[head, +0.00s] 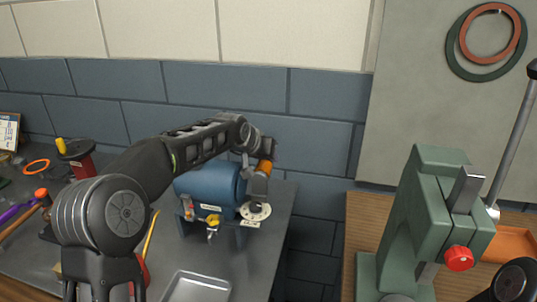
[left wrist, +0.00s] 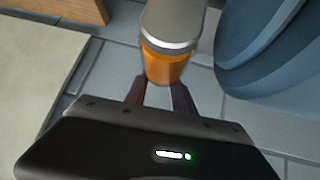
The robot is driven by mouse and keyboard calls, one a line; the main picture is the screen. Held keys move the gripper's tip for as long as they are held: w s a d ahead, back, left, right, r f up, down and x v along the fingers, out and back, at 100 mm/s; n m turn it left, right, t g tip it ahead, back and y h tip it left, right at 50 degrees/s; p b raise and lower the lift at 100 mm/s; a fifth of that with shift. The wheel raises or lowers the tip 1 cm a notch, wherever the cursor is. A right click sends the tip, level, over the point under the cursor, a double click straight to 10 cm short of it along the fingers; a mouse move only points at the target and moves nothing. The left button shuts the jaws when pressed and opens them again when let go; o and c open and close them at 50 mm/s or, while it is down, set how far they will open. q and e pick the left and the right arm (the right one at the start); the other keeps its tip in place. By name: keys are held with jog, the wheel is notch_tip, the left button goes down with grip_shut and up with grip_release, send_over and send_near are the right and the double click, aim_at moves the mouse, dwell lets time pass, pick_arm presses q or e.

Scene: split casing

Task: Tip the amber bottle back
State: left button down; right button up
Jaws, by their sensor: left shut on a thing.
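The amber bottle (head: 264,168) is held at the right end of the blue casing in the head view. Its amber part is uppermost and a pale grey part is below it, a little tilted, above a pale round flange (head: 256,211). In the left wrist view the amber bottle (left wrist: 166,68) has a broad silver-grey end. My left gripper (left wrist: 160,95) is shut on the amber part; in the head view the left gripper (head: 266,150) is partly hidden by its own wrist. My right gripper is not in view.
The blue casing (head: 211,187) stands on the grey bench. A metal tray (head: 197,287) is at the front. Tools and a red spool (head: 78,158) lie left. A green press (head: 424,215) stands right, across a gap between benches.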

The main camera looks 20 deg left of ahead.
aim_at(257, 165)
pick_arm(q)
jog(key=shift+a+f, duration=0.15)
jog(key=c, duration=1.1)
grip_release()
jog(key=shift+f, duration=0.15)
jog(key=shift+o, duration=0.2)
jog(key=shift+s+r, duration=0.1)
jog(key=shift+r, duration=0.1)
jog(key=shift+s+r, duration=0.15)
jog(key=shift+s, duration=0.05)
jog(key=b+v, duration=0.2)
jog(key=v, duration=0.5)
